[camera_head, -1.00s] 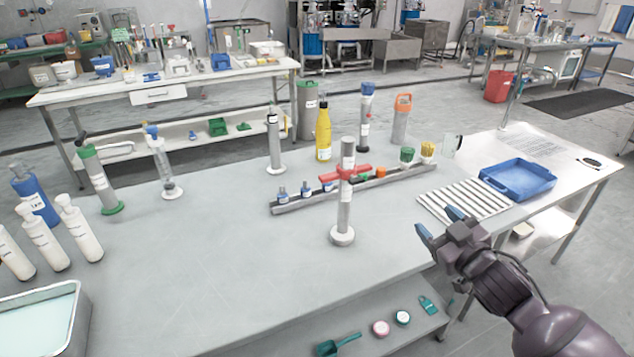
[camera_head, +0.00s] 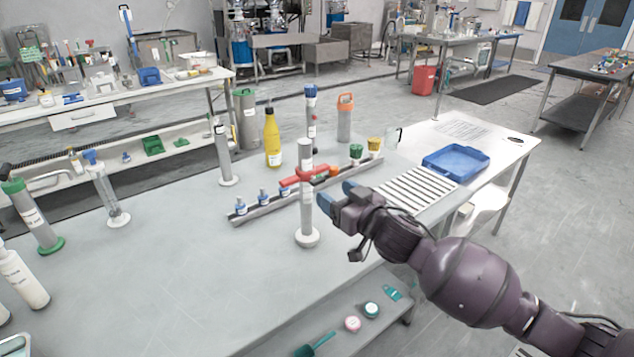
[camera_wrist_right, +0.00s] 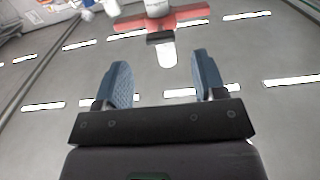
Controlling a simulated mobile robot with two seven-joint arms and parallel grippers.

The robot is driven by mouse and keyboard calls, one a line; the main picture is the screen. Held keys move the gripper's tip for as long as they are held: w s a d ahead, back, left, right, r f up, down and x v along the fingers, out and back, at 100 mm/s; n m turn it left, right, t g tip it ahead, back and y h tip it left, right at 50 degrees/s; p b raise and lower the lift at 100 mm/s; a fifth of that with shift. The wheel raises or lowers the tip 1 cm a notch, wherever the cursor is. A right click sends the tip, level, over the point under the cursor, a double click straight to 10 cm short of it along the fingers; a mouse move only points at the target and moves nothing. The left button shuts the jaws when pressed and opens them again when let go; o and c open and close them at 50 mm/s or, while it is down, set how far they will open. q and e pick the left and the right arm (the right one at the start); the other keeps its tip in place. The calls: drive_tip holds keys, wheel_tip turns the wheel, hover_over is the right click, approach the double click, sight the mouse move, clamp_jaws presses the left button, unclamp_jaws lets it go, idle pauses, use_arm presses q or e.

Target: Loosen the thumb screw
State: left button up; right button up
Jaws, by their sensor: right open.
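A grey cylinder (camera_head: 306,212) stands upright on a round white base (camera_head: 306,239) on the table. A red cross-shaped fitting (camera_head: 316,172) sits around its upper part. It also shows at the top of the right wrist view (camera_wrist_right: 188,14). I cannot clearly make out a separate thumb screw; a small dark and white piece (camera_wrist_right: 163,48) shows just below the red fitting in the wrist view. My right gripper (camera_head: 338,196) is open and empty, just right of the cylinder. Its two blue fingers (camera_wrist_right: 160,66) point towards the fitting, apart from it. My left gripper is not in view.
A grey rail (camera_head: 262,208) with small bottles runs behind the cylinder. A yellow bottle (camera_head: 272,140) and several tall cylinders stand behind it. A blue tray (camera_head: 455,162) and a white slatted rack (camera_head: 415,188) are to the right.

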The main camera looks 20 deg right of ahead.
sight(320, 183)
drive_tip(key=shift+x, duration=3.4)
drive_tip(key=shift+f, duration=0.1)
drive_tip(key=shift+c, duration=0.3)
